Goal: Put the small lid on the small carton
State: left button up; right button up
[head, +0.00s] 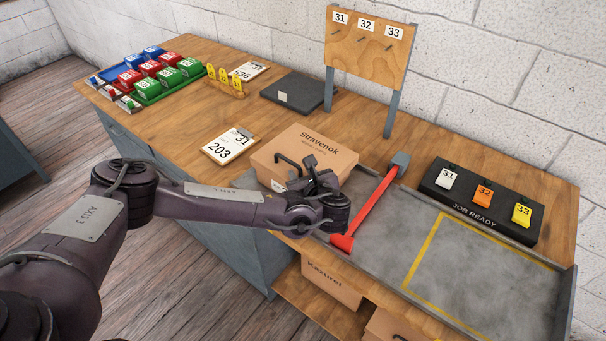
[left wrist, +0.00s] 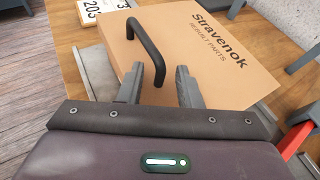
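A cardboard carton marked Stravenok (head: 325,148) sits on the bench, and its printed top fills much of the left wrist view (left wrist: 225,60). A black loop handle (left wrist: 147,45) stands up from this top near the edge. I cannot tell whether the top is a separate lid. My left gripper (head: 312,180) is over the carton's front side. In the left wrist view its two fingers (left wrist: 160,88) are spread, with the lower end of the handle between them and a gap on each side. My right gripper is out of view.
A black slab (head: 297,90) and a hook board (head: 368,45) stand behind. A clipboard (head: 229,145) lies left. A Kazurei carton (head: 330,281) sits on the shelf below.

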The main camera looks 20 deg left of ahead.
pick_arm(q)
jog(key=shift+r, duration=0.25)
jog(key=b+v, duration=0.2)
jog(key=v, duration=1)
jog(key=shift+s+d+f, duration=0.1)
jog(key=shift+d+f, duration=0.05)
jog(key=shift+d, duration=0.05)
